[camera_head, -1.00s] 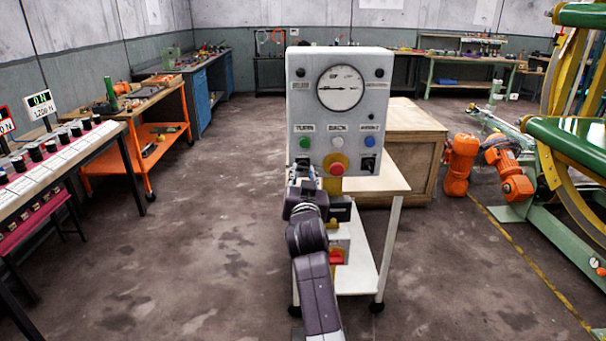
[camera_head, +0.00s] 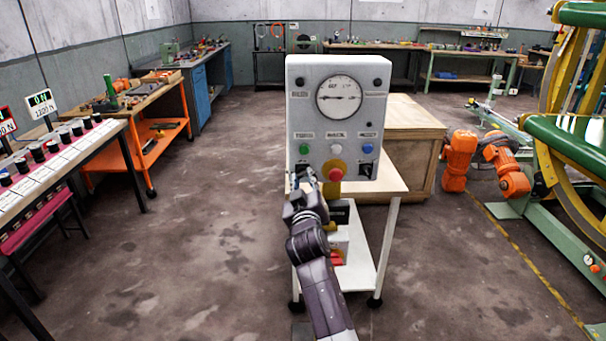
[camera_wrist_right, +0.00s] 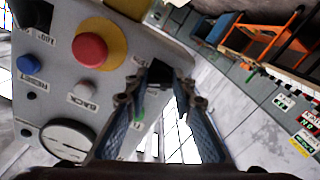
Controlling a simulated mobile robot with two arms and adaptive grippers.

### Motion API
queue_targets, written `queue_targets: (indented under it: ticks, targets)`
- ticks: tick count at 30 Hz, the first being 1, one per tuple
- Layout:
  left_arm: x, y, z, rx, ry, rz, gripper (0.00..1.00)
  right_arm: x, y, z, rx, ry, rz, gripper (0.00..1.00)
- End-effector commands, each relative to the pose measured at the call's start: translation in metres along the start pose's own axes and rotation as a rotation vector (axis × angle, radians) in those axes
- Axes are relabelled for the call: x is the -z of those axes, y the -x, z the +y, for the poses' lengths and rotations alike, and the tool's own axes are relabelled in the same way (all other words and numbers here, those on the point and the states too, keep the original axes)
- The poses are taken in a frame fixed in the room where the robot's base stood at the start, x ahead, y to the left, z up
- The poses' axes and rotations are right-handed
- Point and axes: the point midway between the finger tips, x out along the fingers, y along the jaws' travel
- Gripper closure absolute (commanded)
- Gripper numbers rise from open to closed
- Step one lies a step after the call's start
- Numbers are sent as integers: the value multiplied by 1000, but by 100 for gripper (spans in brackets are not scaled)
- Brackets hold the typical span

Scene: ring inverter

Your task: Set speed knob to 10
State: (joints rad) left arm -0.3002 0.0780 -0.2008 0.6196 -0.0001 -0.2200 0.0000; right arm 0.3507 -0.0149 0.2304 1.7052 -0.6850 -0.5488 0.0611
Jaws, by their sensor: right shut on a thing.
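The grey control box (camera_head: 300,112) stands on a white trolley in the head view. My right gripper (camera_head: 300,178) is at the box's lower left corner, below the green button (camera_head: 304,149). In the right wrist view my right gripper (camera_wrist_right: 164,76) has its fingertips around a dark knob (camera_wrist_right: 165,72), mostly hidden by the fingers. I cannot read its scale or setting. Another black knob (camera_head: 367,171) sits at the box's lower right. A round gauge (camera_head: 339,97) is at the top. My left gripper is in neither view.
The red emergency button (camera_wrist_right: 90,49) on its yellow base is close beside my fingers. Blue (camera_wrist_right: 29,65) and white (camera_wrist_right: 86,89) buttons are farther along the panel. A wooden crate (camera_head: 412,150) stands behind the trolley (camera_head: 359,268). The floor at left is open.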

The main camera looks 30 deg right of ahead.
Motion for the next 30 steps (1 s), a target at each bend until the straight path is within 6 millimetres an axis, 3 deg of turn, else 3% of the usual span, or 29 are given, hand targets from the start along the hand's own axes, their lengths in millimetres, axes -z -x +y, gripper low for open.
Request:
queue_targets:
  ticks: [30]
  targets:
    - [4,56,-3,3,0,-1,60,5,-1,6,-3,927,1,100]
